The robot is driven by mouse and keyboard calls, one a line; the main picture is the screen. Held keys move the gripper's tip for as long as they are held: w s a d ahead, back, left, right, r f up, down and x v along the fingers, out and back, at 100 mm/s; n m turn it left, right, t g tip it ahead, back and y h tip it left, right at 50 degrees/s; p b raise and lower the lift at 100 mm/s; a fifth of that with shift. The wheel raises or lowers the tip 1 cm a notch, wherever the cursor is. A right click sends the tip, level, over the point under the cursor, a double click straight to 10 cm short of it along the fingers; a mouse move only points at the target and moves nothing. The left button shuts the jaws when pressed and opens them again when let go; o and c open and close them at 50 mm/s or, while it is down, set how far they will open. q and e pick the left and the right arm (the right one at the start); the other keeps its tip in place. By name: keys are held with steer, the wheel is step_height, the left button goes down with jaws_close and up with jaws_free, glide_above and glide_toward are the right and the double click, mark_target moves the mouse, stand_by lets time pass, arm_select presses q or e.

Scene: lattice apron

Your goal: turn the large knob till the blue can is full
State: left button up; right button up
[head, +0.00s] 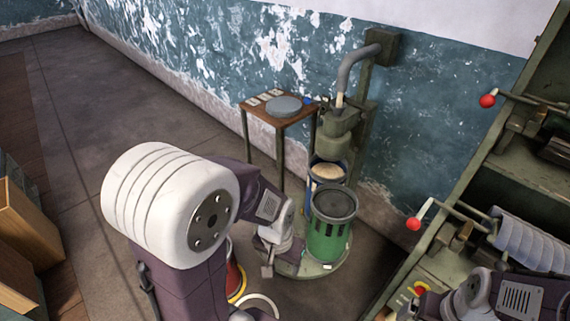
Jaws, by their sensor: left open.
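The blue can (313,180) stands under the spout of a green filling machine (341,130). Pale beige material shows inside its top, near the rim. The green can (328,240) stands in front and hides much of it. My left gripper (275,262) is open beside the green can, low over the round platform (335,270). Its fingers are small in view, and I see nothing between them. A flat round grey disc (284,106) lies on a small wooden table; I cannot tell whether it is the large knob. My right gripper is out of view.
A red can (235,281) is partly hidden behind my left arm. A green machine with red-ball levers (414,224) fills the right side, with part of my right arm before it. Wooden boxes (24,225) stand at left. Floor is clear at upper left.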

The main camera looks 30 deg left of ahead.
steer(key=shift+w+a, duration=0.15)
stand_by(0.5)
